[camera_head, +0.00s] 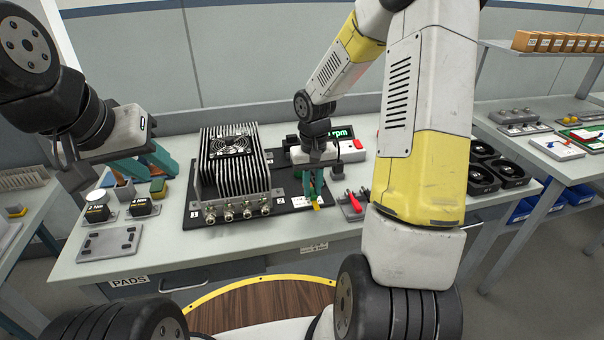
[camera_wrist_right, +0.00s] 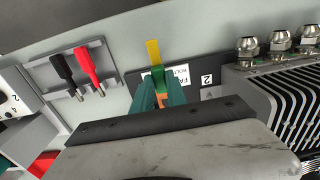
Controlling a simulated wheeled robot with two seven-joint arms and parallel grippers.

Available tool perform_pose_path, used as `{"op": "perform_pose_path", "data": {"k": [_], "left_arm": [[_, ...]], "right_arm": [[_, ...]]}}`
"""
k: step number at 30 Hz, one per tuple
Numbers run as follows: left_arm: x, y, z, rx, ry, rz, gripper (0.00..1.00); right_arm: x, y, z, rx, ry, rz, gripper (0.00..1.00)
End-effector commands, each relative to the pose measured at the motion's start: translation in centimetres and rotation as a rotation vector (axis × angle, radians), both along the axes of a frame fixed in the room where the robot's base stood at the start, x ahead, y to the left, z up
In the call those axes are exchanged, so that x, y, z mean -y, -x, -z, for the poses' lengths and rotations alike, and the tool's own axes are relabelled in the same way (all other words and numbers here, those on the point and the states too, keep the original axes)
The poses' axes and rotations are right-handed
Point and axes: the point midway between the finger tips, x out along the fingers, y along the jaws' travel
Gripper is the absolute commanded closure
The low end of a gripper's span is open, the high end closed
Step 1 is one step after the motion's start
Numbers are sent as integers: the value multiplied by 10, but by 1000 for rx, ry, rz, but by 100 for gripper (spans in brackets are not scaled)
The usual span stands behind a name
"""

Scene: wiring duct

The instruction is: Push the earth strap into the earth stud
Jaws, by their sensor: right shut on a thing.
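The earth strap (camera_head: 317,206) is a short green and yellow piece at the front right of the black plate. It also shows in the right wrist view (camera_wrist_right: 153,52), its yellow end reaching out beyond my fingertips. My right gripper (camera_head: 313,190) points down, its teal fingers shut on the strap; it also shows in the right wrist view (camera_wrist_right: 160,90). A small orange patch shows between the fingers; I cannot tell what it is. I cannot make out the earth stud. My left gripper (camera_head: 150,164) is open and empty above the left part of the bench.
A finned heat-sink unit (camera_head: 232,160) with several round metal connectors stands left of my right gripper. A holder with red and black probes (camera_head: 353,203) lies to its right. A grey plate (camera_head: 110,243) lies front left.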

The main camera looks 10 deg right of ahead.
Motion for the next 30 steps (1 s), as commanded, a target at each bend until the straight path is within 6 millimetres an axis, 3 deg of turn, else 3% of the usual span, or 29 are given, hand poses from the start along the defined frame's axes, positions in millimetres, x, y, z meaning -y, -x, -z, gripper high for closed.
{"op": "perform_pose_path", "data": {"k": [8, 30], "left_arm": [[0, 0, 0, 0, 0, 0, 64], [0, 0, 0, 0, 0, 0, 64]], "right_arm": [[0, 0, 0, 0, 0, 0, 100], [-2, -55, 0, 0, 0, 0, 100]]}}
